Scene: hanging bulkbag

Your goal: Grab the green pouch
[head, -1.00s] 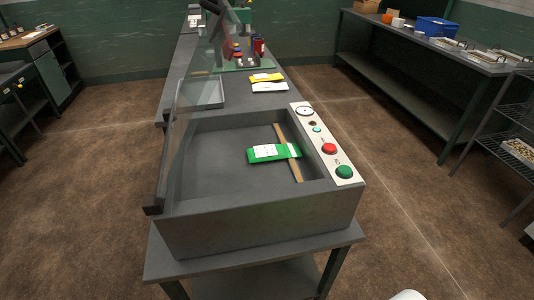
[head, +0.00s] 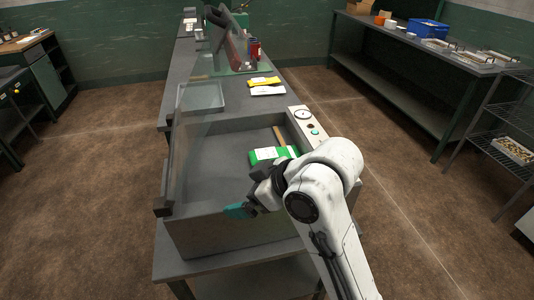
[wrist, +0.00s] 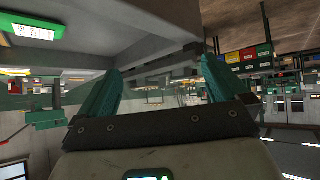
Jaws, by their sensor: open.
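The green pouch (head: 285,153) with a white label lies in the grey open machine chamber (head: 204,156), across a tan strip (head: 279,136). My arm hides part of the pouch and the strip in the head view. In the wrist view the pouch (wrist: 33,31) shows at the upper left, off to the side of the fingers. My gripper (head: 238,211) is over the front of the chamber, nearer the camera than the pouch. Its teal fingers (wrist: 161,85) are apart with nothing between them.
A clear lid (head: 181,130) stands raised along the chamber's left side. A panel with a dial (head: 302,114) runs along the right side, partly hidden by my arm. A yellow pouch (head: 264,81) and a white one (head: 267,90) lie behind, next to a grey tray (head: 202,97).

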